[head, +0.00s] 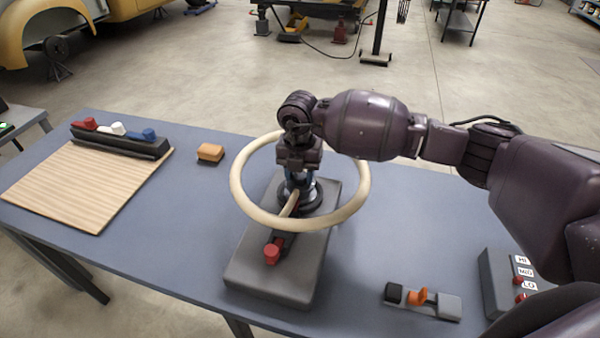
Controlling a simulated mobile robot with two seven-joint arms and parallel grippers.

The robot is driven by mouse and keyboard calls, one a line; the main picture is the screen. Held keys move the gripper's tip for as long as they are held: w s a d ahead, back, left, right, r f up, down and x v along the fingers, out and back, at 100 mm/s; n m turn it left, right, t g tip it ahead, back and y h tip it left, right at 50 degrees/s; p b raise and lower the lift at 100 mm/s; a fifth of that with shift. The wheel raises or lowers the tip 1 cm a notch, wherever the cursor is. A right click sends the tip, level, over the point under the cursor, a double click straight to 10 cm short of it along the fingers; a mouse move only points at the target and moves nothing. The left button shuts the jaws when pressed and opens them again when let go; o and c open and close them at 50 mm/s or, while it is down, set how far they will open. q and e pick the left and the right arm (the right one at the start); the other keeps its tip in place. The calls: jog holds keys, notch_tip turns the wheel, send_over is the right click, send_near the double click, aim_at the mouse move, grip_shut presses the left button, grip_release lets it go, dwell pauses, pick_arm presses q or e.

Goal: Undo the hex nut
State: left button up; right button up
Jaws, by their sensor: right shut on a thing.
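My right gripper (298,180) points straight down at the centre of a large beige wheel (350,209). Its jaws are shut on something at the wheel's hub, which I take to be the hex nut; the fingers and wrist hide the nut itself. The wheel sits above a dark round collar on a grey block (268,288), and one spoke shows below the gripper. A red knob (271,254) stands on a dark lever at the front of the block. My left gripper is not in view.
On the blue-grey table (185,240) are a wooden board (75,190), a black rail with red, white and blue knobs (120,142), an orange-topped block (210,153), a small orange-lever switch (423,299) and a HI/MID/LO box (497,280).

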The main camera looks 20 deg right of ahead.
jog(key=n, duration=0.2)
jog(key=shift+n+b, duration=0.4)
jog(key=shift+n, duration=1.1)
jog(key=o, duration=0.9)
